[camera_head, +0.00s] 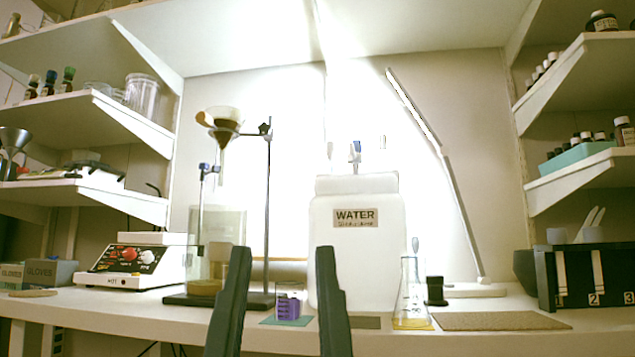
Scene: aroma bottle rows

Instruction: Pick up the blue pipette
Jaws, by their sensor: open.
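My gripper (283,252) rises from the bottom of the view, its two dark fingers wide apart with nothing between them that it holds. I cannot make out a clear blue pipette. A small blue-tipped piece (355,151) shows at the top of the white water container (325,262); I cannot tell whether it is a pipette or part of the container.
A metal stand (269,200) with a funnel, and a white hot plate (138,265), stand at left. A small black holder (435,291), a brown mat (500,321), a lamp (461,215) and a black numbered box (582,277) are at right. Shelves flank both sides.

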